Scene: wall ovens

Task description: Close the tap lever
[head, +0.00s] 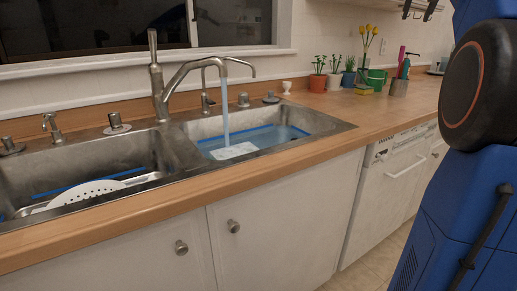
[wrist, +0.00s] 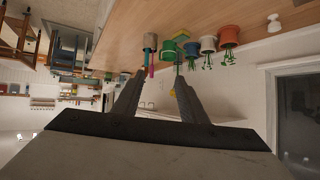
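The tap (head: 162,98) stands behind the double sink in the head view. Its metal lever (head: 154,46) points straight up above the tap body. The spout reaches right, and a stream of water (head: 225,113) runs from it into the right basin. My gripper (wrist: 160,76) shows only in the wrist view, with its two fingers apart and nothing between them. It is away from the tap, and the wrist view does not show the tap or lever. That view looks upside down, with potted plants beyond the fingers.
A smaller spout (head: 207,98) stands behind the tap.

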